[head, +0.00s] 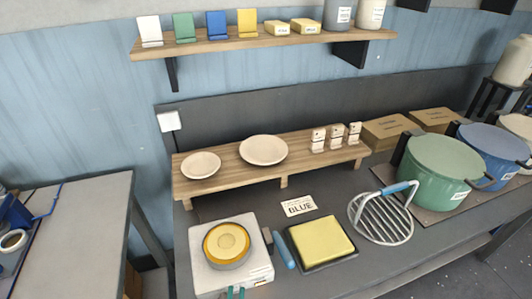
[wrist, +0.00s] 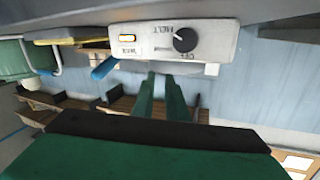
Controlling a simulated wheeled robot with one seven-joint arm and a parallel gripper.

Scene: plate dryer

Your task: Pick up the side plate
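Two pale round plates lie on a low wooden riser (head: 277,180) in the head view. The smaller one, which looks like the side plate (head: 201,165), is at the left end. The larger plate (head: 263,150) lies to its right. My gripper (head: 235,293) shows only as two green fingertips at the bottom edge, in front of the white melter and well short of the plates. In the wrist view the green fingers (wrist: 161,75) stand apart with a narrow gap and nothing between them. I cannot make out either plate in the wrist view.
The white melter (head: 252,278) with a round yellow pan stands between my gripper and the riser. A yellow block in a dark tray (head: 345,260), a wire rack (head: 384,229) and a green pot (head: 440,172) are to the right. A shelf (head: 225,46) hangs above the riser.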

